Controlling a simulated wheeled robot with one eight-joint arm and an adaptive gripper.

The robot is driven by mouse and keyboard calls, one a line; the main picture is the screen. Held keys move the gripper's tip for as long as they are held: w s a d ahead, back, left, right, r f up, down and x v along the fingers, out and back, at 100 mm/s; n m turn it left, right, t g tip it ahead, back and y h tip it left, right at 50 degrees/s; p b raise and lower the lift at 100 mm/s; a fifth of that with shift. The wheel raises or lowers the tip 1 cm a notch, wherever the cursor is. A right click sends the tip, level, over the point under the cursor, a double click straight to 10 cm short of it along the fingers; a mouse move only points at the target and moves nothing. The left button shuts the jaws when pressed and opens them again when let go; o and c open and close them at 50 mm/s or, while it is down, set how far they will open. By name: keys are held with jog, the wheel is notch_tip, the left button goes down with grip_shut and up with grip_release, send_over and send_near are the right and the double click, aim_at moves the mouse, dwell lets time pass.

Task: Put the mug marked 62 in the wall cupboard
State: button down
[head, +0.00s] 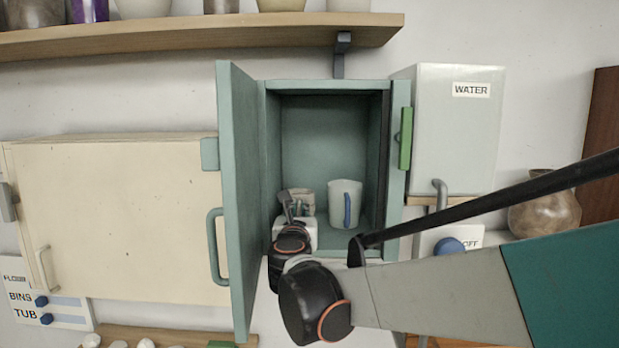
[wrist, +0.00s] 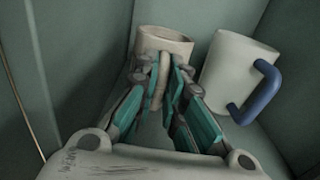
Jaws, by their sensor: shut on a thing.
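The green wall cupboard (head: 272,150) stands open, its door (head: 238,200) swung out to the left. My gripper (head: 288,205) reaches inside it. In the wrist view, my gripper (wrist: 164,72) is shut on the upright handle of a small beige mug (wrist: 163,40). This beige mug also shows in the head view (head: 307,198), partly hidden behind the gripper. No number is readable on it, so I cannot tell if it is the mug marked 62. Whether its base touches the cupboard floor is hidden.
A taller pale mug with a blue handle (head: 343,200) stands just right of the beige mug, also in the wrist view (wrist: 232,72). A closed cream cupboard (head: 120,215) is left of the door. A grey WATER box (head: 455,140) is right. A shelf (head: 190,37) with pots runs above.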

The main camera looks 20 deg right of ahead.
jog(key=shift+v, duration=0.75)
jog(key=shift+w, duration=0.1)
jog(key=c, duration=1.7)
grip_release()
jog(key=shift+a, duration=0.1)
jog(key=shift+r, duration=0.15)
jog(key=b+v, duration=0.1)
jog(key=v, duration=1)
jog(key=shift+s+b, duration=0.35)
jog(key=shift+b, duration=0.05)
